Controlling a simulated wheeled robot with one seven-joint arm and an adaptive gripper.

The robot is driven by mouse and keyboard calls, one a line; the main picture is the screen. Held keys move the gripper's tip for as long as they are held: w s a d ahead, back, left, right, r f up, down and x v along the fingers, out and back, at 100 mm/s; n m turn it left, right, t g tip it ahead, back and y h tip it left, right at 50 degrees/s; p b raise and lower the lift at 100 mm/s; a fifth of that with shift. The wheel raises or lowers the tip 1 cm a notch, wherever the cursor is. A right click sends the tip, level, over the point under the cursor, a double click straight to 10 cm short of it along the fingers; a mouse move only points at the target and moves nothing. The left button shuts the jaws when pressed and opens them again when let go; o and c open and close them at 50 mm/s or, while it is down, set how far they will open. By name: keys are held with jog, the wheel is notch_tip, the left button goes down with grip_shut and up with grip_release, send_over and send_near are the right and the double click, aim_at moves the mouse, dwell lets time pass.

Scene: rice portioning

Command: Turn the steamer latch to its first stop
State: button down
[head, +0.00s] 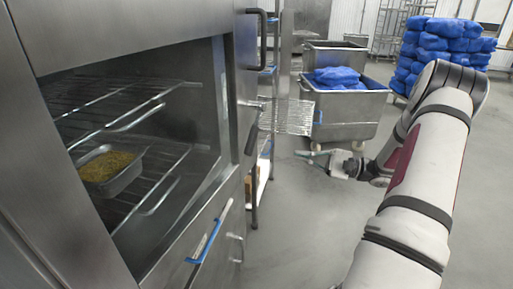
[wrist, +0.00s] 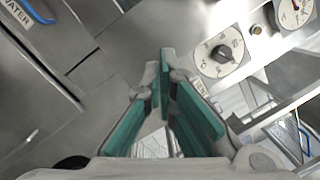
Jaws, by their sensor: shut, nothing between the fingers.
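The steel steamer (head: 130,25) fills the left of the head view, with wire racks inside and a pan of grain (head: 112,172) on one rack. Dark handles stand on its front edge, an upper one (head: 262,40) and a lower one (head: 252,138). I cannot tell for sure which part is the latch. My gripper (head: 312,155) is out to the right of the steamer front, apart from it, in free air. In the wrist view my gripper (wrist: 166,62) has its green-padded fingers shut and empty. A black dial knob (wrist: 222,53) shows beyond the fingertips, not touched.
A blue bar handle (head: 210,235) sticks out low on the steamer front. A wire shelf (head: 290,116) juts out behind my gripper. Steel bins, one with blue bags (head: 336,77), and a stack of blue sacks (head: 440,42) stand farther back. The grey floor is open.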

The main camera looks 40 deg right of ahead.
aim_at(252, 140)
jog(key=w+a+r, duration=0.3)
jog(key=w+a, duration=0.2)
jog(key=a, duration=0.4)
jog(key=shift+w+a+r+p, duration=0.3)
jog(key=shift+w+r+p, duration=0.05)
jog(key=shift+w+p, duration=0.1)
jog(key=shift+s, duration=0.1)
jog(key=shift+s+a+r+m+t+p, duration=0.15)
jog(key=shift+s+a+m+t+p, duration=0.1)
jog(key=shift+a+m+p, duration=0.25)
jog(key=shift+s+a+r+m+t+p, duration=0.1)
jog(key=shift+s+a+m+t+p, duration=0.15)
jog(key=shift+m+p, duration=0.4)
jog(key=shift+f, duration=0.1)
